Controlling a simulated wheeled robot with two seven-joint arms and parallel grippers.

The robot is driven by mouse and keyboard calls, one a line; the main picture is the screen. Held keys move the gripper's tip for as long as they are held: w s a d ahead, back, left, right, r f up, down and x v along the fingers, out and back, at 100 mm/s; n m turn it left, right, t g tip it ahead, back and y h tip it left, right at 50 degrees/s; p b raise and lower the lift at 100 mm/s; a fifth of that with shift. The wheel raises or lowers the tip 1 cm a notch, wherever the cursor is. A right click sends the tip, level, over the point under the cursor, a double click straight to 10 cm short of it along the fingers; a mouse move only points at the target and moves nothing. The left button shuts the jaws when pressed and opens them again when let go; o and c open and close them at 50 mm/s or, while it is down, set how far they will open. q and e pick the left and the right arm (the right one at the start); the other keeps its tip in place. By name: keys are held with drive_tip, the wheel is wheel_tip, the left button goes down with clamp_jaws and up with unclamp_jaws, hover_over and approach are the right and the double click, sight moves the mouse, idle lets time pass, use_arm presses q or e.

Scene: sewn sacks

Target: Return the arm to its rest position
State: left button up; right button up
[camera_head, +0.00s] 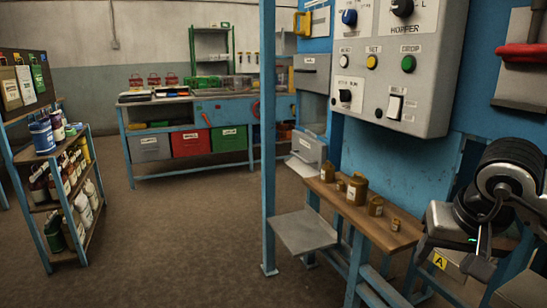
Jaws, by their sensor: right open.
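My right arm comes in at the right edge, with dark, rounded links bent downward. My right gripper (479,262) hangs low in front of the blue machine's lower frame, its fingers open and partly lost among the dark parts around it. I see nothing held in it. It is to the right of the narrow wooden shelf (350,212) and below the grey control panel (400,60). My left arm and left gripper are out of view.
Several small brown jars (357,189) stand on the wooden shelf. A blue post (268,140) and a grey metal plate (303,231) are to its left. A shelf rack (62,205) with bottles stands far left. A workbench (170,98) is behind. Open floor (180,240) lies between.

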drive_tip(key=s+a+f+m+g+y, duration=0.25)
drive_tip(key=a+y, duration=0.25)
drive_tip(key=a, duration=0.4)
drive_tip(key=s+a+f+m+g+y, duration=0.25)
drive_tip(key=a+y, duration=0.25)
drive_tip(key=a, duration=0.5)
drive_tip(key=s+a+r+m+t+y+p, duration=0.1)
drive_tip(key=a+r+m+t+y, duration=0.2)
drive_tip(key=m+y, duration=0.4)
drive_tip(key=s+a+r+m+t+y, duration=0.25)
drive_tip(key=r+m+y, duration=0.2)
drive_tip(key=m, duration=0.55)
drive_tip(key=w+d+f+m+t+h, duration=0.35)
drive_tip(key=f+m+t+h, duration=0.3)
drive_tip(key=m, duration=0.95)
drive_tip(key=w+d+f+m+t+h, duration=0.2)
drive_tip(key=d+f+m+t+h, duration=0.4)
drive_tip(key=m, duration=0.9)
drive_tip(key=s+f+m+g+h, duration=0.2)
drive_tip(key=s+f+m+g, duration=0.1)
drive_tip(key=s+f+m, duration=0.2)
drive_tip(key=s+d+f+m+g+h+p, duration=0.1)
drive_tip(key=s+f+m+g+h, duration=0.2)
drive_tip(key=s+f+m, duration=0.2)
wheel_tip(320, 180, down, 6)
drive_tip(key=m, duration=0.3)
drive_tip(key=shift+s+d+r+m+g, duration=0.2)
drive_tip(key=shift+s+r+m+g, duration=0.1)
drive_tip(key=shift+g, duration=0.1)
drive_tip(key=shift+w, duration=0.1)
